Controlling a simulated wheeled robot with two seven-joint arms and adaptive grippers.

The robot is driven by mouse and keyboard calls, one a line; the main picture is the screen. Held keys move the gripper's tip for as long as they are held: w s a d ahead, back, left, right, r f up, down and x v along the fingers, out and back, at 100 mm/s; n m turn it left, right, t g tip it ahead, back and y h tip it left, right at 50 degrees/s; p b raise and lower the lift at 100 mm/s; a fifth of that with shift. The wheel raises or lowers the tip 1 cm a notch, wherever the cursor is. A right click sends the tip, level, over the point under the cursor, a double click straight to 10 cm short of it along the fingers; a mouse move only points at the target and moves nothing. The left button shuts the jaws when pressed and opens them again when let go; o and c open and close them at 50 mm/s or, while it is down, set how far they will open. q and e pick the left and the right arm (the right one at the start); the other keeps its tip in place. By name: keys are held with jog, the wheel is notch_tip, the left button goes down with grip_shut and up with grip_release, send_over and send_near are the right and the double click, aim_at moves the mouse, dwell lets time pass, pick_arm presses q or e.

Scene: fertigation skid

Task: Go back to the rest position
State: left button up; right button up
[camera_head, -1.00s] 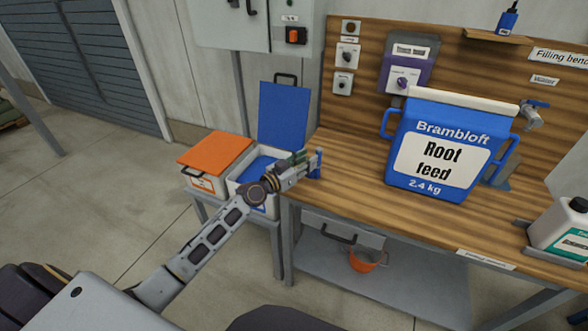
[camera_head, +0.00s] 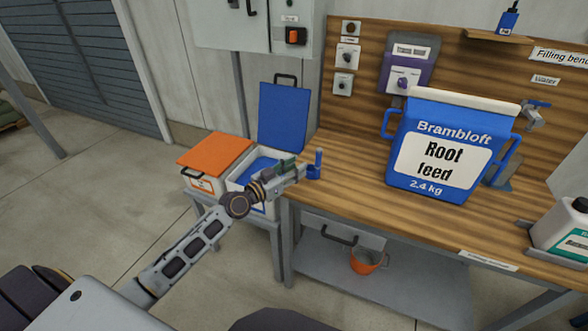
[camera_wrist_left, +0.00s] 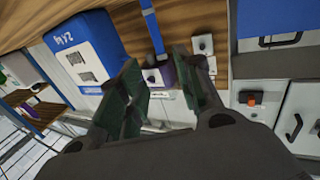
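My left gripper (camera_head: 298,169) is at the left edge of the wooden bench, above the blue bin. In the left wrist view its two dark green fingers (camera_wrist_left: 162,78) are apart, with nothing seen between them. A small blue scoop-like thing (camera_head: 317,164), with an upright handle, is just beyond the fingertips at the bench edge. In the left wrist view a blue strip (camera_wrist_left: 152,45), which looks like it, shows past the fingertips. Whether it touches a finger is hard to tell. My left arm reaches in from the lower left. My right gripper is not in view.
The blue bin's open lid (camera_head: 283,115) stands up behind the gripper, beside an orange-lidded bin (camera_head: 215,150). A blue Root feed container (camera_head: 440,150) stands on the bench (camera_head: 350,170). A white jug (camera_head: 560,232) is at right, an orange bucket (camera_head: 365,262) below.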

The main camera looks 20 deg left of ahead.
pick_arm(q)
jog(key=s+d+f+m+g+y, duration=0.1)
jog(key=s+d+f+g, duration=0.7)
jog(key=s+f, duration=0.5)
jog(key=s+a+f+n+g+y, duration=0.2)
jog(key=s+a+y, duration=0.1)
jog(key=s, duration=0.5)
jog(key=s+a+f+n+g+y, duration=0.2)
jog(key=s+a+g+y, duration=0.1)
jog(key=s, duration=0.6)
notch_tip(320, 180, down, 32)
jog(key=s+a+g, duration=0.1)
jog(key=s+a, duration=0.1)
jog(key=s+a+f, duration=0.3)
jog(key=s+f, duration=0.7)
jog(key=s+a+f+g+y, duration=0.1)
jog(key=s+a+f, duration=0.2)
jog(key=s+f, duration=0.7)
jog(key=shift+s+a+m, duration=0.3)
jog(key=shift+s+m, duration=0.1)
jog(key=shift+s, duration=0.1)
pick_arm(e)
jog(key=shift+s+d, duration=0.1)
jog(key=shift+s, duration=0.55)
